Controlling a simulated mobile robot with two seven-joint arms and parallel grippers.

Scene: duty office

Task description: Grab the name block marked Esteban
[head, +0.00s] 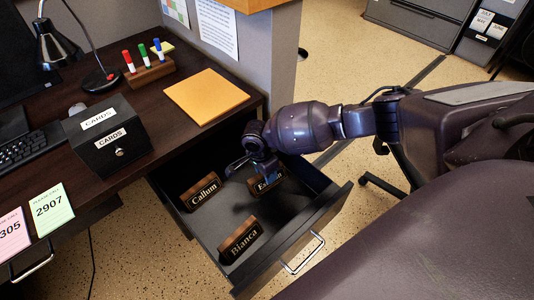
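An open drawer (217,238) holds three dark wooden name blocks. One block (267,183), at the drawer's right rear, has a label starting with "Es"; the rest of its label is hidden by my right gripper. The Callum block (201,192) lies at the left, and the Bianca block (240,240) lies nearer the drawer front. My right gripper (253,168) reaches in from the right, just above and at the partly hidden block. Its fingers look spread apart, and contact with the block cannot be made out. My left gripper is not in view.
The dark desk (165,108) bears a black cards box (107,135), an orange envelope (206,96), a marker holder (149,74) and a lamp (57,47). The drawer's front wall and handle (303,255) stick out over the floor. A grey partition stands behind.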

